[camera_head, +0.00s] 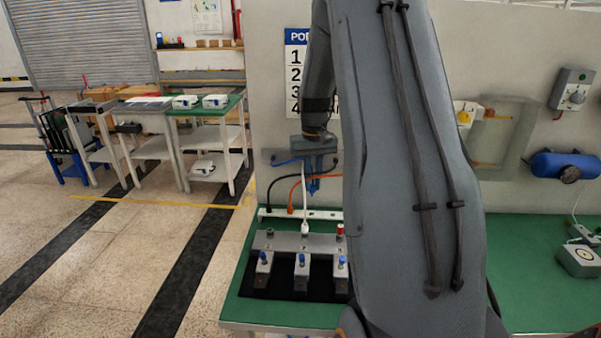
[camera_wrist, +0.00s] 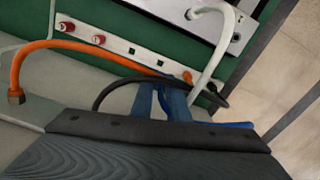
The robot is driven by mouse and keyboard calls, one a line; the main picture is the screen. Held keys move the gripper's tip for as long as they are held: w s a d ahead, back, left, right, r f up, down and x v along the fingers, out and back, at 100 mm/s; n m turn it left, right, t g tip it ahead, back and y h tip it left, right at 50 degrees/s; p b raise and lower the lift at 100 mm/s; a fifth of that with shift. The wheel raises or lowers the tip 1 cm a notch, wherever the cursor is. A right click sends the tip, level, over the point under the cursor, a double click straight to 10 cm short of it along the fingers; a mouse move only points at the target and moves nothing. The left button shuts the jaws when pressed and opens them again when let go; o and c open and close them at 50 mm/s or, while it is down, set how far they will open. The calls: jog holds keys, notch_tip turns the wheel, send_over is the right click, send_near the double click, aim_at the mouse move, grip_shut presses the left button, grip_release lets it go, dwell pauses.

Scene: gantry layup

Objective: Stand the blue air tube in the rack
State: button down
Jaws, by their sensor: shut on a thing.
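The blue air tube (camera_wrist: 236,125) shows as a short blue length beside my gripper fingers in the wrist view. In the head view a blue length (camera_head: 286,162) sticks out to the left of the fingers. My gripper (camera_head: 313,184) points down, shut on the blue tube, above the back of the green bench; its blue-grey fingers also show in the wrist view (camera_wrist: 162,96). Fingers and tool body hide much of the tube. A long white strip with sockets (camera_wrist: 115,43) lies along the bench back; it also shows in the head view (camera_head: 325,214). I cannot tell whether it is the rack.
Orange (camera_wrist: 50,45), black (camera_wrist: 112,83) and white (camera_wrist: 222,40) tubes arch close around my fingers. A grey fixture with blue knobs (camera_head: 285,242) stands on the green bench (camera_head: 275,312). A blue tank (camera_head: 560,165) is on the wall at right. Floor at left is open.

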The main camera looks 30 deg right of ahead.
aim_at(312, 192)
jog(key=shift+d, duration=0.1)
dwell(0.5)
jog(key=shift+f+b, duration=1)
jog(key=shift+f, duration=1.9)
jog(key=shift+f, duration=1.4)
jog(key=c, duration=1.6)
grip_release()
jog(key=shift+c, duration=0.2)
jog(key=shift+s+r+b, duration=0.1)
jog(key=shift+r+b, duration=1.2)
jog(key=shift+r, duration=2.65)
